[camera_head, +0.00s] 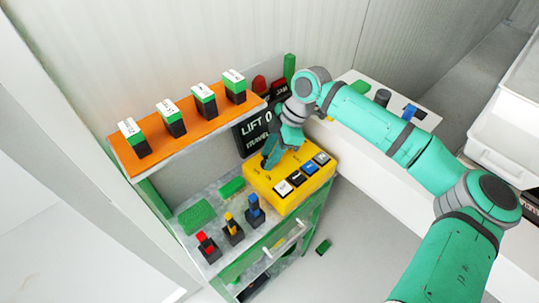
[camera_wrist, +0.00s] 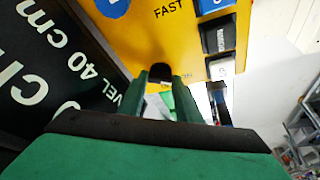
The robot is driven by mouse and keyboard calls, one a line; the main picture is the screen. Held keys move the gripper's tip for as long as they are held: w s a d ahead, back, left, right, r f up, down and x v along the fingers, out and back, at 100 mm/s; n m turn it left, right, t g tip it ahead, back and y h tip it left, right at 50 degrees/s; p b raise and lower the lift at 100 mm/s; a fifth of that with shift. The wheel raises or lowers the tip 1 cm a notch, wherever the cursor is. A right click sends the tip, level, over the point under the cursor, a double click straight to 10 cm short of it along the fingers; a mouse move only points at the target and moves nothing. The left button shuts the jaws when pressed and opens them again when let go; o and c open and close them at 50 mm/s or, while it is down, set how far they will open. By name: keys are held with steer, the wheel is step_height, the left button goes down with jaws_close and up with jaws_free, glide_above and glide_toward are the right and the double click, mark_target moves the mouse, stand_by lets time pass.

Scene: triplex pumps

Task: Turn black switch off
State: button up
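A yellow control box (camera_head: 262,184) stands on the grey shelf unit, with a row of coloured buttons along its front. In the wrist view its yellow panel (camera_wrist: 185,55) bears the word FAST. A small black knob (camera_wrist: 160,72), which looks like the black switch, shows at the panel's edge, between my fingertips. My gripper (camera_head: 268,160) is at the back left of the box, and its two green fingers (camera_wrist: 160,84) are apart on either side of the knob. I cannot tell whether they touch it. The arm hides the switch in the head view. A black button (camera_wrist: 218,38) is on the panel's right.
A black sign (camera_head: 253,130) with white letters stands behind the box, close to my gripper. An orange shelf (camera_head: 188,120) holds several green-and-black blocks. Red, yellow and blue switches (camera_head: 233,229) stand on the lower left shelf. A white counter (camera_head: 362,155) lies to the right.

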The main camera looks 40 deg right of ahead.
steer(key=shift+c, duration=1.4)
steer(key=shift+a, duration=0.1)
steer(key=m, duration=0.2)
steer(key=m+t+h, duration=0.1)
steer(key=m, duration=0.2)
steer(key=shift+s+a+m+t, duration=0.1)
steer(key=shift+a+m+t, duration=0.15)
steer(key=shift+m+t, duration=0.05)
steer(key=m+h, duration=0.2)
steer(key=m, duration=0.2)
steer(key=shift+m+t, duration=0.4)
steer(key=shift+a+m+h, duration=0.2)
steer(key=shift+m+h, duration=0.1)
steer(key=shift+m, duration=0.3)
steer(key=shift+d, duration=0.15)
steer(key=o, duration=0.8)
steer(key=shift+s, duration=0.15)
steer(key=shift+c, duration=0.2)
